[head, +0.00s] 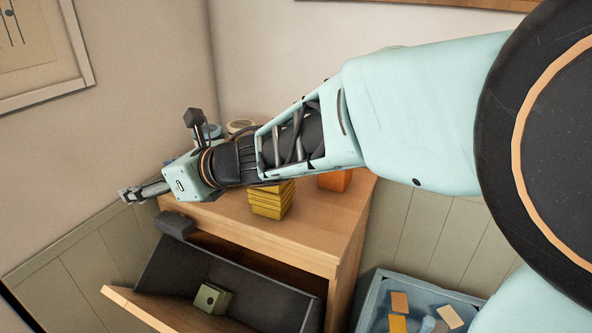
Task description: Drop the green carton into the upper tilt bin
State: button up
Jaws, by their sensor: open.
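The green carton (212,298), a small olive-green box with a dark round mark, lies inside the open tilt bin (125,299) at the lower left. The bin is tipped out from the front of a wooden cabinet, with a dark inside and a light wooden front. My gripper (127,194) is at the far left, above and to the left of the bin and apart from the carton. It is open, with nothing seen between its fingers. The bin's lower part is cut off by the picture's bottom edge.
The wooden cabinet top (315,224) holds a yellow striped block (270,203) and an orange block (335,181), partly behind my arm. A blue-grey crate (361,299) with several small pieces stands right. Walls close the corner.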

aim_at(275, 206)
jog(key=k, duration=1)
